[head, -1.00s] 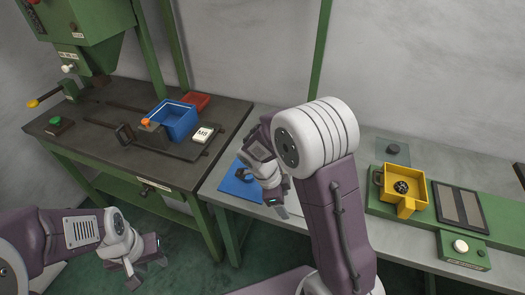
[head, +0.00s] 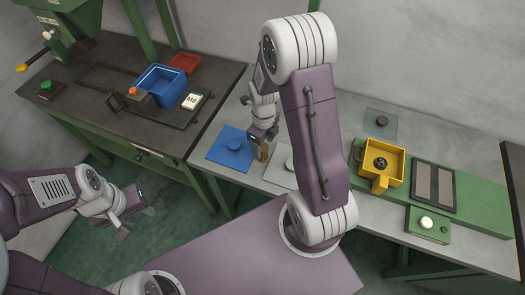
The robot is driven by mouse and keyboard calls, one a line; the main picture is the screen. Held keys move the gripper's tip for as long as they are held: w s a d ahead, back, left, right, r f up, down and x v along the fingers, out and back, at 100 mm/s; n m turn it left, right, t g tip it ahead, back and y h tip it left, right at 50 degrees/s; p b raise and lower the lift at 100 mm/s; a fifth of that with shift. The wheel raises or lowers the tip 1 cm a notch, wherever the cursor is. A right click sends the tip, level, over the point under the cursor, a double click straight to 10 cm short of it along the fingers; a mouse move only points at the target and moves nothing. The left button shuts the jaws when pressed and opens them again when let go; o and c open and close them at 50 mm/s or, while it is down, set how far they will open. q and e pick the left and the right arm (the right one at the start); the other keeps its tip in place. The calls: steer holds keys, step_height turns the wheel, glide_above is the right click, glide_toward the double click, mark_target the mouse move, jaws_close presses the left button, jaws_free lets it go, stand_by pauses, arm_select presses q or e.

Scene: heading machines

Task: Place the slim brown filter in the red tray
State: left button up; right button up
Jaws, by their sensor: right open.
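The slim brown filter (head: 264,153) stands upright on the grey bench, just right of a blue mat. My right gripper (head: 263,143) points down at its top, with its jaws open; the arm and gripper partly hide the contact, so I cannot tell whether they touch it. The red tray (head: 185,63) lies on the dark table at the back left, behind a blue bin. My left gripper (head: 137,217) hangs over the floor in front of the dark table, open and empty.
The blue mat (head: 222,157) holds a round blue object (head: 234,144). The blue bin (head: 162,88) and a white M8 block (head: 191,101) are near the red tray. A pale object (head: 289,164) lies right of the filter. A yellow box (head: 382,162) stands further right.

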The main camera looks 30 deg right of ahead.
steer(key=shift+s+f, duration=0.1)
steer(key=shift+f, duration=0.3)
steer(key=shift+w+d+f, duration=0.2)
steer(key=shift+w+f, duration=0.05)
steer(key=shift+w, duration=0.05)
arm_select(q)
steer(key=shift+w+d+r, duration=0.2)
steer(key=shift+w, duration=0.15)
arm_select(e)
step_height(320, 180, down, 5)
steer(key=shift+a+f, duration=0.1)
steer(key=shift+a, duration=0.05)
steer(key=shift+w, duration=0.1)
steer(key=shift+c, duration=0.4)
steer(key=c, duration=0.5)
jaws_close()
